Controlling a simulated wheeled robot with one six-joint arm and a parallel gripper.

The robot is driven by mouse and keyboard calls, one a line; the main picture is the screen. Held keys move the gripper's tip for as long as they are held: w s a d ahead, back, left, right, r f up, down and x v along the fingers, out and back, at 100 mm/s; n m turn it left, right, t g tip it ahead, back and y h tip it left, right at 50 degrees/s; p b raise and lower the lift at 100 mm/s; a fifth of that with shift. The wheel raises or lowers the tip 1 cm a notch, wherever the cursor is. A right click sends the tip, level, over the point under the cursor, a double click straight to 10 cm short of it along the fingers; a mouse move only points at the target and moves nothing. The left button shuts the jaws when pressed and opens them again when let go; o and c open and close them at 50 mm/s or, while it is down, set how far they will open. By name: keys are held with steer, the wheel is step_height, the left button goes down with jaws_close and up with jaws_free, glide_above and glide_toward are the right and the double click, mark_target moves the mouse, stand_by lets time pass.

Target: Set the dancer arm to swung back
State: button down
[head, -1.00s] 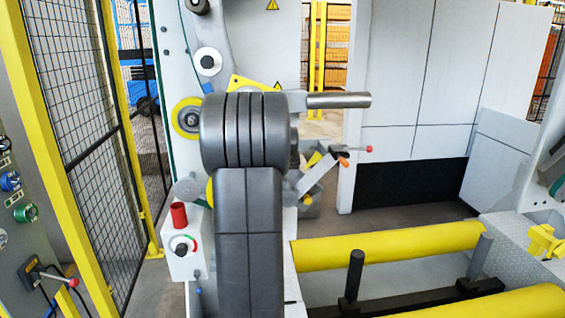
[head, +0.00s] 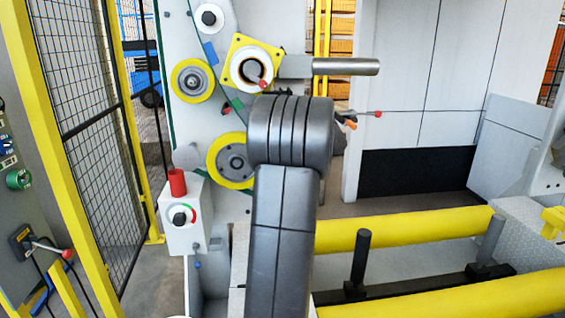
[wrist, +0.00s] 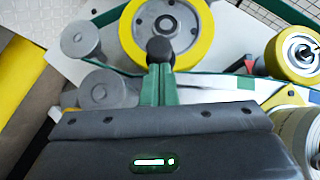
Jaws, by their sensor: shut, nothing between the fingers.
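My gripper (wrist: 157,72) shows in the wrist view as two green fingers close together, shut and empty. A black knob (wrist: 160,49) appears at the fingertips, in front of a yellow-rimmed roller (wrist: 163,25); whether they touch is unclear. A pale bar (wrist: 215,84) runs to the right behind the fingers; I cannot tell whether it is the dancer arm. In the head view my own arm hides the gripper and the knob. The white machine panel (head: 190,130) carries the lower yellow-rimmed roller (head: 232,160) and the upper one (head: 193,81).
A steel mandrel (head: 345,66) sticks out right of a yellow flange (head: 232,50). A red-balled lever (head: 377,114) stands right of my arm. A control box (head: 183,222) with a red cylinder (head: 177,182) is lower left. Yellow rails (head: 400,229) lie at right; mesh fencing (head: 75,100) stands left.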

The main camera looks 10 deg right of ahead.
steer(key=shift+a+f+m+t+y+b, duration=0.6)
steer(key=shift+a+f+m+y+b, duration=0.85)
steer(key=shift+b, duration=1.6)
steer(key=shift+a+f+n, duration=0.15)
steer(key=shift+a+n, duration=0.1)
steer(key=shift+a, duration=0.05)
